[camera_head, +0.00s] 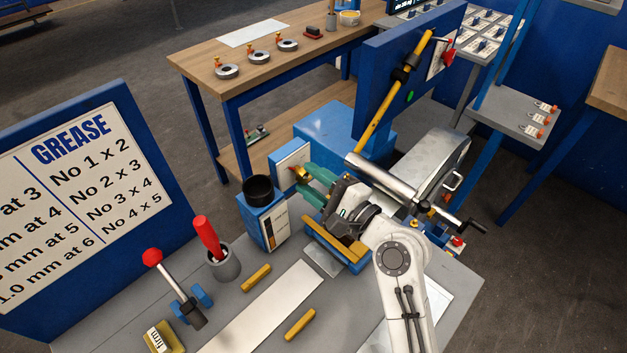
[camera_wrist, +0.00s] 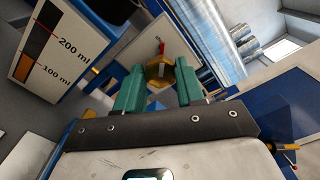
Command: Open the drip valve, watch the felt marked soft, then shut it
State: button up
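My gripper (camera_head: 312,185) has two green fingers. In the wrist view my gripper (camera_wrist: 160,82) is open, one finger on each side of a brass valve body (camera_wrist: 159,71) with a small red lever (camera_wrist: 161,47). I cannot tell whether the fingers touch it. In the head view the brass valve (camera_head: 299,174) sits in front of a pale panel, just beyond the fingertips. A yellow pad marked "firm" (camera_head: 161,338) lies at the lower left. I cannot make out a felt marked soft.
A blue-and-white gauge box (camera_head: 264,222) with a dark cup stands left of my gripper; its 200 and 100 ml marks show close in the wrist view (camera_wrist: 47,55). A red-knobbed lever (camera_head: 160,275) and grey cup (camera_head: 223,263) stand farther left. A steel cylinder (camera_head: 380,178) with crank lies right.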

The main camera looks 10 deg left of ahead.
jog(key=o, duration=0.4)
jog(key=b+v, duration=0.1)
jog(key=v, duration=0.9)
jog(key=shift+s+d+b, duration=0.3)
jog(key=shift+b, duration=0.05)
